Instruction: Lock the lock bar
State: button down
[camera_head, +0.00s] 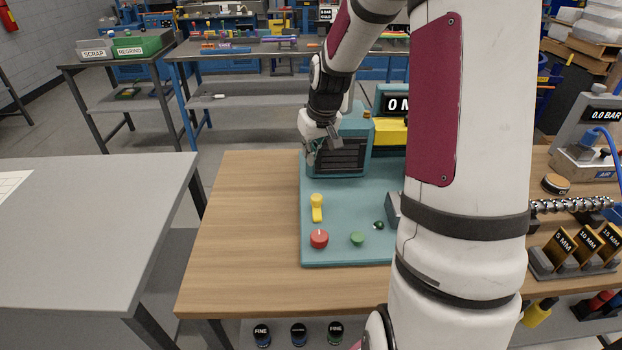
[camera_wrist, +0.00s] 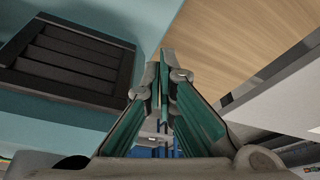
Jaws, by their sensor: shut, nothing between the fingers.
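A teal machine (camera_head: 352,126) stands on a teal base plate (camera_head: 340,258) on the wooden table. Its near face carries a dark slatted panel (camera_head: 341,156), which also fills the upper left of the wrist view (camera_wrist: 68,57). No part stands out clearly as the lock bar; my gripper and arm cover part of the machine. My gripper (camera_head: 312,158) is at the left edge of the slatted panel in the head view. In the wrist view its fingertips (camera_wrist: 165,62) are together with nothing between them, beside the panel and over the wooden tabletop. Whether they touch the machine cannot be told.
A yellow lever (camera_head: 317,208), a red knob (camera_head: 319,239) and a green button (camera_head: 357,239) are on the base plate. My arm hides the plate's right side. Bare wooden tabletop (camera_head: 240,220) lies left of the plate. A grey table (camera_head: 90,240) stands farther left.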

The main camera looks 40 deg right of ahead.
send_over(307, 193)
jog(key=f, duration=0.9)
jog(key=shift+w, duration=0.3)
jog(key=shift+s+f, duration=0.2)
jog(key=shift+s, duration=0.1)
jog(key=shift+s+a+r+p, duration=0.1)
jog(key=shift+s+p, duration=0.25)
jog(key=shift+s, duration=0.3)
jog(key=shift+s+a+r+p, duration=0.1)
jog(key=shift+s+p, duration=0.2)
jog(key=shift+s, duration=0.3)
jog(key=shift+s+f, duration=0.15)
jog(key=shift+s, duration=0.25)
jog(key=shift+a, duration=0.1)
